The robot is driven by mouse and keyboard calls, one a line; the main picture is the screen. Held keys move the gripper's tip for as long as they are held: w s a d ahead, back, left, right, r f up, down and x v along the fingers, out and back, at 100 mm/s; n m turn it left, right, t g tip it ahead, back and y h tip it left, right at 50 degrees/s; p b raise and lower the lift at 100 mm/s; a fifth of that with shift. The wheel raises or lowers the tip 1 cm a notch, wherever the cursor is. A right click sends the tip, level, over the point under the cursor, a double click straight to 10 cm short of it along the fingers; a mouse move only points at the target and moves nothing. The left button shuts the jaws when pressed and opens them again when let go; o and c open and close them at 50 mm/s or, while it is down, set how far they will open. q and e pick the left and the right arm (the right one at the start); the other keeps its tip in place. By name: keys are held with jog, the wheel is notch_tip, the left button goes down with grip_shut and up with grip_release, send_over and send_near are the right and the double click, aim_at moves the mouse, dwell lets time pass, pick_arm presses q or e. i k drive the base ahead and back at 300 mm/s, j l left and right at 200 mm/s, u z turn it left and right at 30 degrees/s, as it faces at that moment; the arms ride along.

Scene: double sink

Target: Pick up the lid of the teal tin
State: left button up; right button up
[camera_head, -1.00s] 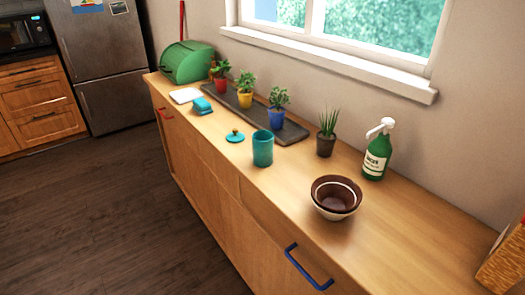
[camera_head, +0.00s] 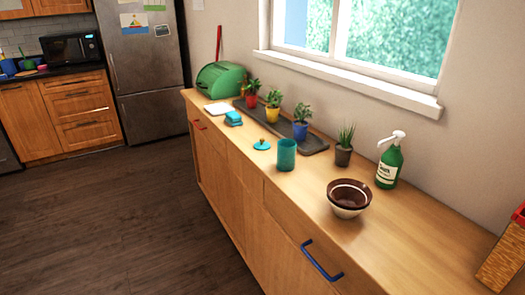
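The teal lid (camera_head: 262,144) lies flat on the wooden counter, with a small gold-coloured knob on top. The teal tin (camera_head: 286,155) stands upright just to its right, apart from it. The tin has no lid on it; its inside is too small to make out. Neither of my grippers shows in the head view.
On the wooden counter (camera_head: 390,238), nested bowls (camera_head: 349,197) and a green soap bottle (camera_head: 389,163) stand right of the tin. Potted plants on a dark tray (camera_head: 313,145) are behind the lid. A teal sponge (camera_head: 233,118) lies to its left. Floor before the counter is clear.

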aim_at(261, 145)
jog(key=i+j+z, duration=0.1)
jog(key=i+j, duration=0.4)
jog(key=i+j+z, duration=0.1)
jog(key=i+j, duration=0.4)
jog(key=j, duration=0.2)
jog(key=i+j+z, duration=0.1)
jog(key=i+j, duration=0.4)
jog(key=j, duration=0.15)
